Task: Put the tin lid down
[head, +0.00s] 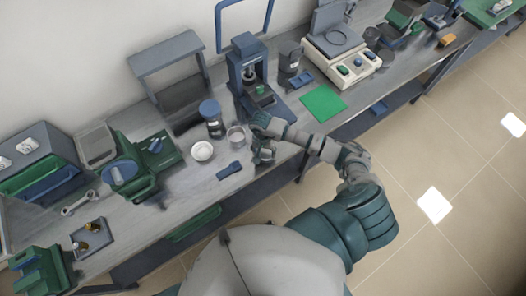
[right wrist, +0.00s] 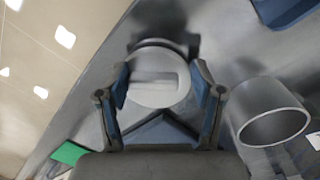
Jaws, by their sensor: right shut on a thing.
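The tin lid (right wrist: 157,88) is a pale grey disc with a straight bar across it, held between the two blue-padded fingers of my right gripper (right wrist: 160,90) in the right wrist view. A dark patch, perhaps its shadow, lies beyond it; I cannot tell how high it is above the bench. In the head view my right gripper (head: 263,155) is over the front part of the bench, where the lid is hardly visible. An open grey tin (right wrist: 273,118) stands beside the gripper; it also shows in the head view (head: 236,137). My left gripper is out of view.
A white round dish (head: 202,151) and a blue-lidded jar (head: 212,119) stand left of the open tin. A dark blue object (head: 229,170) lies near the bench's front edge. A blue press (head: 248,72) stands behind the gripper. A green mat (head: 323,103) lies to the right.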

